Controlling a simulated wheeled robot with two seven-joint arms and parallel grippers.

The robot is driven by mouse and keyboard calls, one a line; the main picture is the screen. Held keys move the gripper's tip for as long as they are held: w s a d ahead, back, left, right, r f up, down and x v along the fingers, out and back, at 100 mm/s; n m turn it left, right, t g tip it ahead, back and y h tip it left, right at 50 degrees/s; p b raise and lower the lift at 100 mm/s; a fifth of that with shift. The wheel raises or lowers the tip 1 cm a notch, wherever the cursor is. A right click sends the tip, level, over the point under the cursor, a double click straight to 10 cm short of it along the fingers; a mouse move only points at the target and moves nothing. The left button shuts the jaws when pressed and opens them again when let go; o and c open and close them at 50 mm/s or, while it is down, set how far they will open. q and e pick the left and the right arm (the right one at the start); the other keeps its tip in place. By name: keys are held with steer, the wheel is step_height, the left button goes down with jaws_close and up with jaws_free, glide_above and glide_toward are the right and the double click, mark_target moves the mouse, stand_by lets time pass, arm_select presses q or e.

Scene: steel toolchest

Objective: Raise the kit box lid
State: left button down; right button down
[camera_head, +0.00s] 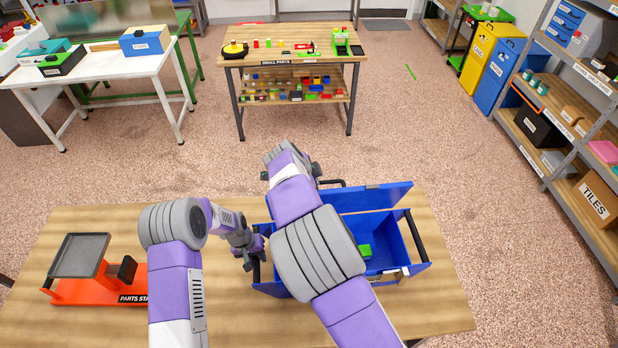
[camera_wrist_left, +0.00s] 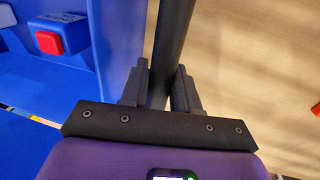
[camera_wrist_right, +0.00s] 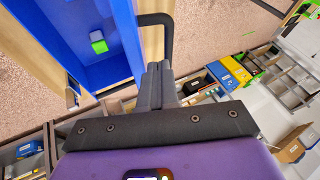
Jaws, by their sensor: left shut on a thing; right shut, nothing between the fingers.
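The blue kit box (camera_head: 408,244) sits on the near wooden table. Its blue lid (camera_head: 385,197) stands raised along the far side, and the box is open. A green block (camera_head: 365,251) lies inside; the right wrist view shows it too (camera_wrist_right: 99,45). My left gripper (camera_head: 254,255) is at the box's left side, shut on its dark side bar (camera_wrist_left: 172,42). My right gripper (camera_wrist_right: 160,85) is shut and empty. It is beside a black handle (camera_wrist_right: 165,24), apparently the lid's (camera_head: 330,183). My right arm hides part of the box and lid.
An orange parts stand (camera_head: 95,291) with a grey tray is on the table's left. A red button (camera_wrist_left: 48,42) shows on the blue box in the left wrist view. Bare tabletop (camera_head: 445,300) lies right of the box. A small-parts bench (camera_head: 290,80) stands beyond open floor.

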arm_select(q)
steer(key=shift+s+f, duration=0.1)
steer(key=shift+f, duration=0.05)
arm_select(e)
steer(key=x, duration=0.4)
steer(key=shift+w+d+f, duration=0.1)
steer(key=shift+w+f, duration=0.1)
steer(key=shift+f, duration=0.15)
steer(key=shift+w, duration=1.2)
steer(key=w+f, duration=0.1)
steer(key=w, duration=0.7)
steer(key=shift+w+a+f, duration=0.2)
steer(key=shift+w+f, duration=0.1)
steer(key=shift+f, duration=0.1)
arm_select(q)
steer(key=shift+s, duration=0.1)
arm_select(e)
steer(key=shift+f, duration=0.15)
